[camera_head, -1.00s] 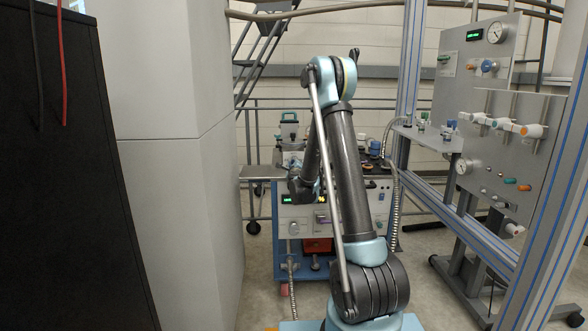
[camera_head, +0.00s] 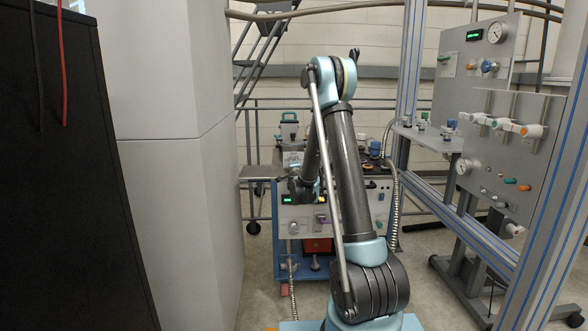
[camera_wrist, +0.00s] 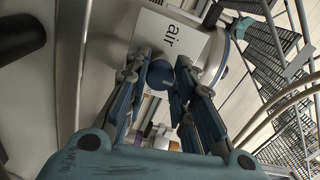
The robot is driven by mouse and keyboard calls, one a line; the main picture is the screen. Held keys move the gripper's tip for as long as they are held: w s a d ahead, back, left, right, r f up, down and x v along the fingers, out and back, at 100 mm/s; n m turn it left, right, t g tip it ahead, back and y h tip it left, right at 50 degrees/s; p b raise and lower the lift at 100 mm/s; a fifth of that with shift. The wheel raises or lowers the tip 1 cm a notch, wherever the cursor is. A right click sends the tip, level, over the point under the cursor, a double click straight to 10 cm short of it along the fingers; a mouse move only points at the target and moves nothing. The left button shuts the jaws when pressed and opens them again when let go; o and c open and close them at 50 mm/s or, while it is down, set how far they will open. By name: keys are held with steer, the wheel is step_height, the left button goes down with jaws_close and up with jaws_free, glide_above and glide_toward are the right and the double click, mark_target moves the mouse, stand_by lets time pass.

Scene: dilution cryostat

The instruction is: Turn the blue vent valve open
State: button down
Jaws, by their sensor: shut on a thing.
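In the wrist view, a round dark-blue knob (camera_wrist: 160,76), matching the blue vent valve, sits between the fingertips of my gripper (camera_wrist: 163,68). The fingers are closed on its sides. A white plate marked "air" (camera_wrist: 172,38) is just behind it. The valve's stem and how far it is turned cannot be made out.
A grey panel (camera_head: 500,150) with gauges and coloured valves stands at the right, behind a metal frame (camera_head: 408,70). A large pale cabinet (camera_head: 165,80) stands close at the left. A flexible metal hose (camera_head: 397,205) runs beside the cart. Railings and stairs are behind.

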steer(key=shift+n, duration=0.4)
steer(key=c, duration=1.3)
jaws_free()
steer(key=s, duration=1.2)
